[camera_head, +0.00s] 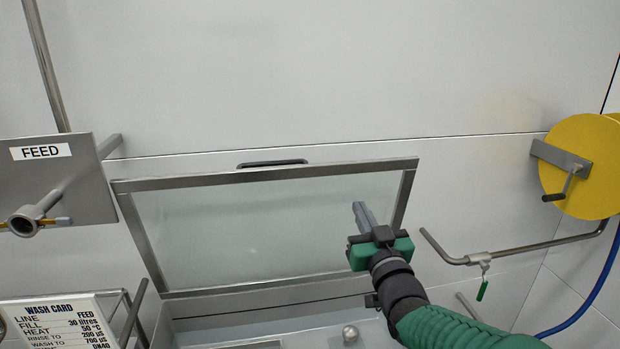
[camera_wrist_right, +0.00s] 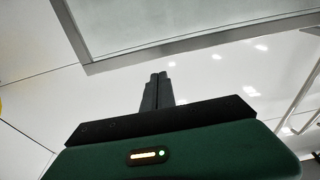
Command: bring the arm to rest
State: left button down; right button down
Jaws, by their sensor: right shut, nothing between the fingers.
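My right gripper (camera_head: 362,212) is shut with nothing between its fingers. In the head view it is raised in front of the right part of a tilted, metal-framed clear lid (camera_head: 250,228). My green right arm comes in from the lower right. In the right wrist view the two dark fingers of the gripper (camera_wrist_right: 158,78) lie together, and a corner of the lid's frame (camera_wrist_right: 150,52) shows beyond them. I cannot tell whether the fingertips touch the lid. My left gripper is not in view.
A FEED plate (camera_head: 60,185) with a pipe stub is at the left, above a wash card (camera_head: 65,325). At the right are a yellow reel (camera_head: 585,160) with a crank, a bent pipe (camera_head: 520,250) with a green-handled valve, and a blue hose (camera_head: 590,300). The upper wall is clear.

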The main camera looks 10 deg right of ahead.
jog(key=s+f+g, duration=0.4)
jog(key=f+g, duration=0.1)
jog(key=f, duration=0.6)
jog(key=s+f+g, duration=0.3)
jog(key=f+g, duration=0.1)
jog(key=f, duration=0.8)
jog(key=s+a+f+g, duration=0.1)
jog(key=s+f+g, duration=0.3)
jog(key=s, duration=0.5)
jog(key=s+a+f+g, duration=0.1)
jog(key=s+f+g, duration=0.3)
jog(key=s+f, duration=0.4)
jog(key=shift+s, duration=1.15)
